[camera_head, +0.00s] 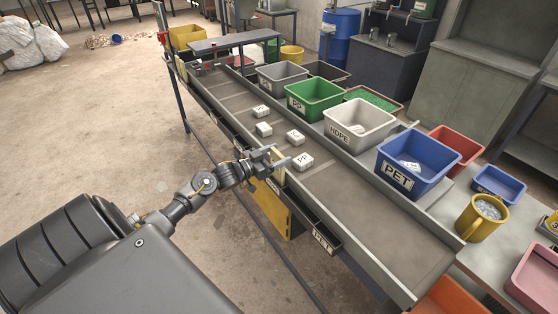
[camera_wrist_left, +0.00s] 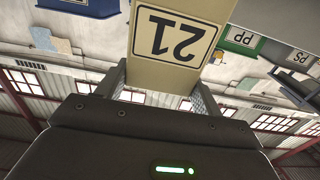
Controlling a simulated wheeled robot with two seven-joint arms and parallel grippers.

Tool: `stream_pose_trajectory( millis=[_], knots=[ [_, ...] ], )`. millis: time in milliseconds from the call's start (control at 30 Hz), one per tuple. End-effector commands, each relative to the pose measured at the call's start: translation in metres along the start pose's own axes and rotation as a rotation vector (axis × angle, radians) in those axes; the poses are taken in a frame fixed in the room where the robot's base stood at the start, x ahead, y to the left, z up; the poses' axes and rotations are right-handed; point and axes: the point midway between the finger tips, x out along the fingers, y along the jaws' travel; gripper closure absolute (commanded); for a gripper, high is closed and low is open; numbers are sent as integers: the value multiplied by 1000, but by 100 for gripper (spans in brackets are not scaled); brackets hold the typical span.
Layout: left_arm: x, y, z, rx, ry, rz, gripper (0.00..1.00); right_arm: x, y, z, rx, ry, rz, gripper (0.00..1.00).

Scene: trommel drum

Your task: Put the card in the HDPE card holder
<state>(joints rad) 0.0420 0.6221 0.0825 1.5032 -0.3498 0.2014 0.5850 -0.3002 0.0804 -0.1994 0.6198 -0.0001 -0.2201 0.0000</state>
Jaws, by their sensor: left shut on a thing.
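My left gripper (camera_head: 282,160) is above the near side rail of the sorting line. In the left wrist view the left gripper (camera_wrist_left: 160,85) is shut on a pale yellow card (camera_wrist_left: 175,75) marked 21, seen upside down between its two fingers. A dark card holder labelled PET (camera_head: 322,240) hangs on the near rail. Other dark holders run further up the rail; the label of the HDPE holder cannot be read. My right gripper is not in view.
White blocks (camera_head: 302,161) lie on the belt (camera_head: 350,210) beside the gripper. Along the far rail stand a white HDPE bin (camera_head: 359,118), a green PP bin (camera_head: 314,92) and a blue PET bin (camera_head: 416,170). The floor left of the line is open.

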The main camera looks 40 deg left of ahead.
Motion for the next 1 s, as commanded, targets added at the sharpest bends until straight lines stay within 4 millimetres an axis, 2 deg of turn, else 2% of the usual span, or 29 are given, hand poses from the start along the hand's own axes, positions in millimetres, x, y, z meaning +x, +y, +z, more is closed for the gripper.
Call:
stream_pose_trajectory(
  millis=[267, 300, 467, 800, 1000],
  knots=[
    [0, 0, 1, 0, -1, 0, 68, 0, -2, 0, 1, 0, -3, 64],
    [0, 0, 2, -1, -2, 0, 32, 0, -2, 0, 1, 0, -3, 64],
    [0, 0, 1, -1, -2, 0, 12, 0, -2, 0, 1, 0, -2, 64],
    [0, 0, -3, 0, -1, 0, 12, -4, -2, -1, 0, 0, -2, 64],
    [-32, 0, 3, 0, -6, 1, 12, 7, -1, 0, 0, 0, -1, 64]
  ],
)
